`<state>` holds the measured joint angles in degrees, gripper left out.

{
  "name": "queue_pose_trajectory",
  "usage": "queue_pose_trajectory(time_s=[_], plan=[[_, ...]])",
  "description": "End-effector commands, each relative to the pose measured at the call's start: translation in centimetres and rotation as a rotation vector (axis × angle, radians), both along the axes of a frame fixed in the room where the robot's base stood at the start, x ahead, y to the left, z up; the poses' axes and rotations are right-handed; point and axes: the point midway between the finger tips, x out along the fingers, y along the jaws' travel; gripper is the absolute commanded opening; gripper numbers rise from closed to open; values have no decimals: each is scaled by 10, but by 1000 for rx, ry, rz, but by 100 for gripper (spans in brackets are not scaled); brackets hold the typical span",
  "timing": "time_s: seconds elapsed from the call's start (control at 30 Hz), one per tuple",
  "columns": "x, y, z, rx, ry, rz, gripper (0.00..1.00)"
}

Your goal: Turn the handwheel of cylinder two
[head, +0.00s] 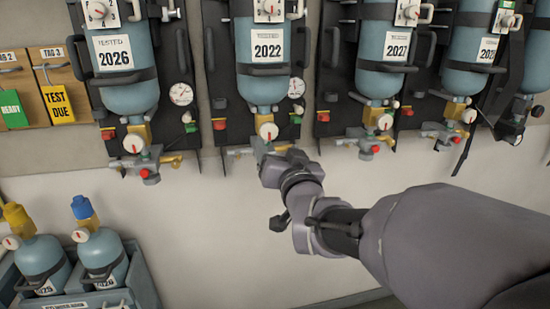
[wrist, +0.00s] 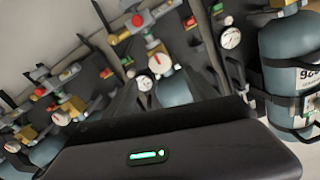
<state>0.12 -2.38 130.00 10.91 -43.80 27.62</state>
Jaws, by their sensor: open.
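A blue cylinder labelled 2022 (head: 265,80) hangs on its dark backplate, second from the left in the head view. No cylinder number two is readable on it. Its valve has a brass neck and a white gauge (head: 268,131), which shows in the wrist view as a round dial (wrist: 158,63). My gripper (head: 262,150) is at the grey lower part of this valve and covers much of it, including where a handwheel could be. The jaws are open. I cannot tell whether they touch or surround it. In the wrist view the dark gripper body fills the bottom.
A small gauge (head: 296,88) sits right of the 2022 cylinder. A crate (head: 143,270) with two small cylinders stands at lower left. The wall below is clear.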

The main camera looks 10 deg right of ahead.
Motion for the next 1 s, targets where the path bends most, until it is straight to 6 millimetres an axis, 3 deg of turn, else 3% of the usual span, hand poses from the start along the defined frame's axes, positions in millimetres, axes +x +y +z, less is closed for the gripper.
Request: queue_pose_trajectory(time_s=[0.1, 0.23, 0.63, 0.73, 0.87, 1.0], plan=[[-33, 0, 2, 0, -1, 0, 66], [-56, 0, 1, 0, -1, 0, 66], [-66, 0, -1, 2, 4, -1, 66], [-78, -4, -14, 22, 96, -16, 66], [-135, -4, -63, 79, 414, -31, 66], [-225, 14, -115, 144, 771, 6, 66]])
